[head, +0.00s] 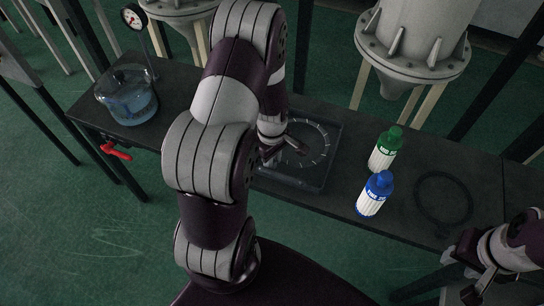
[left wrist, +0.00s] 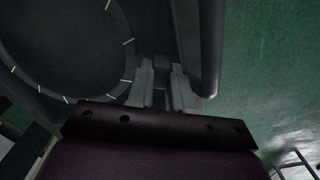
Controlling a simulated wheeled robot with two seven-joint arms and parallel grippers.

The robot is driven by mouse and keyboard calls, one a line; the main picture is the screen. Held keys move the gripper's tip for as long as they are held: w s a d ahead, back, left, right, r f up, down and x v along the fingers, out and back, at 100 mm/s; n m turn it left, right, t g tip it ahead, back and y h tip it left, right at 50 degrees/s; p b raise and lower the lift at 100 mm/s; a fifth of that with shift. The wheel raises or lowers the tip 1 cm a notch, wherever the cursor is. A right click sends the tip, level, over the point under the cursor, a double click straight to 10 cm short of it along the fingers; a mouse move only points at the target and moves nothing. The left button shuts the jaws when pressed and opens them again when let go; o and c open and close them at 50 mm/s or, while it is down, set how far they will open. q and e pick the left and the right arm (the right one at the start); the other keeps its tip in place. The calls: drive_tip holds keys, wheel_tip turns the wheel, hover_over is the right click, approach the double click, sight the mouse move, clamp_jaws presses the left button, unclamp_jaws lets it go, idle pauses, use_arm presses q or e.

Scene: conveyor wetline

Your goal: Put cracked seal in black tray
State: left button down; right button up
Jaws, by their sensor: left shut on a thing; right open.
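A dark ring with white marks around it, which looks like the cracked seal (head: 326,143), is over the black tray (head: 318,184). My left gripper (head: 289,147) is shut on its near-left edge. In the left wrist view, the fingers (left wrist: 165,82) close at the edge of the ring (left wrist: 129,47), and the tray wall (left wrist: 207,45) runs just beside them. I cannot tell whether the ring touches the tray floor. My left arm hides the tray's left part. My right gripper (head: 480,277) is open and empty, low at the right.
A green-capped bottle (head: 384,150) and a blue-capped bottle (head: 374,194) stand right of the tray. Another black ring (head: 417,201) lies flat further right on the dark table (head: 342,217). A glass vessel with blue liquid (head: 130,100), a gauge and a red-handled valve (head: 115,151) are at the left.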

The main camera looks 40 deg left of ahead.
use_arm(q)
drive_tip(key=shift+s+d+f, duration=0.25)
drive_tip(key=shift+s+f, duration=0.3)
drive_tip(key=shift+s, duration=0.15)
drive_tip(key=c, duration=0.9)
unclamp_jaws()
drive_tip(key=shift+c, duration=0.2)
drive_tip(key=shift+d, duration=0.15)
drive_tip(key=r, duration=0.3)
drive_tip(key=w+a+r+p, duration=0.1)
drive_tip(key=r, duration=0.1)
drive_tip(key=shift+r, duration=0.35)
wheel_tip(320, 180, up, 8)
drive_tip(key=shift+d+p, duration=0.35)
drive_tip(key=shift+p, duration=0.05)
